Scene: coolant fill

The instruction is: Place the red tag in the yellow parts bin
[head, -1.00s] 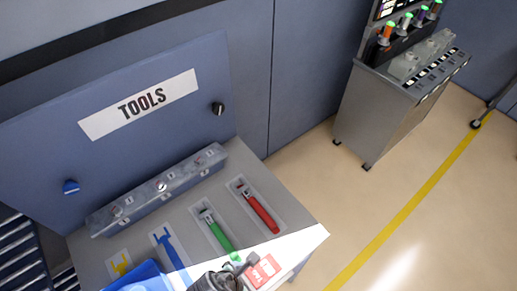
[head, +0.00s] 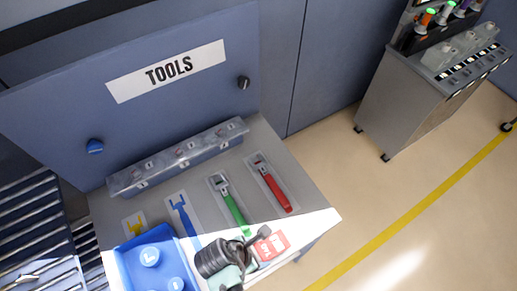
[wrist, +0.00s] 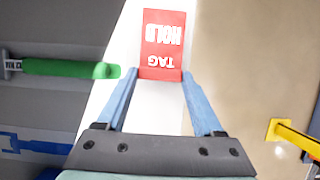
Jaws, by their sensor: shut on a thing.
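The red tag (head: 272,245), a flat card printed with white letters, is at the front edge of the tool table (head: 322,217). My gripper (head: 260,240) is shut on its near edge. The wrist view shows the tag (wrist: 162,40) reading "HOLD TAG", pinched between the blue fingertips of my gripper (wrist: 160,78). I cannot tell whether the tag touches the table or is just above it. No yellow parts bin can be made out in either view.
A green-handled wrench (head: 235,210), a red-handled wrench (head: 275,190) and blue tool (head: 183,218) lie on the table. A blue tray (head: 130,268) stands at front left. A grey cart (head: 405,105) stands beyond open floor. An unclear yellow object (wrist: 290,135) shows at right.

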